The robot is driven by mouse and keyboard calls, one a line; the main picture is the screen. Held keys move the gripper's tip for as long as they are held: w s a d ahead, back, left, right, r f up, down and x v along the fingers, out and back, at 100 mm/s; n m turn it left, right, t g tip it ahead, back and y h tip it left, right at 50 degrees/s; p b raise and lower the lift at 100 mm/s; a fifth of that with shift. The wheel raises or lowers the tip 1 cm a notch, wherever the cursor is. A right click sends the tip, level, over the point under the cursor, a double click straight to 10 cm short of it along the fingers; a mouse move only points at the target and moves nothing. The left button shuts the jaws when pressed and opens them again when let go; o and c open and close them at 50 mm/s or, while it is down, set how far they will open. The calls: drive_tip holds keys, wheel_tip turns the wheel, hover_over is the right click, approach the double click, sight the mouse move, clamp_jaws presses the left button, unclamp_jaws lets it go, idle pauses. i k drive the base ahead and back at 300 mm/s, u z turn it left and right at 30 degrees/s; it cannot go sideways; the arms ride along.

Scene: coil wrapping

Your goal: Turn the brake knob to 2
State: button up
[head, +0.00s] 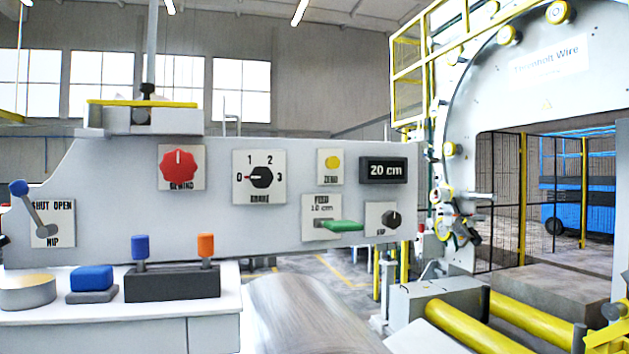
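The brake knob (262,177) is a black round knob on a white plate marked BRAKE, in the middle of the grey panel in the head view. The numbers 0, 1, 2 and 3 run around it, with 0 at left, 1 and 2 above and 3 at right. Its narrow pointer sticks out to the left, at 0. Nothing touches or covers the knob. I cannot make out my gripper in this view.
A red REWIND knob (178,166) is left of the brake plate. A yellow ZERO button (332,163), a green FEED lever (342,226) and a 20 cm display (385,170) are to its right. Below stands a white bench (200,301) with a black block (172,285).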

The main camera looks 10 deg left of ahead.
sight(261, 177)
drive_tip(key=z, duration=0.15)
drive_tip(key=k, duration=1.15)
drive_tip(key=u, duration=0.4)
drive_tip(key=i, duration=1)
drive_tip(key=u, duration=0.05)
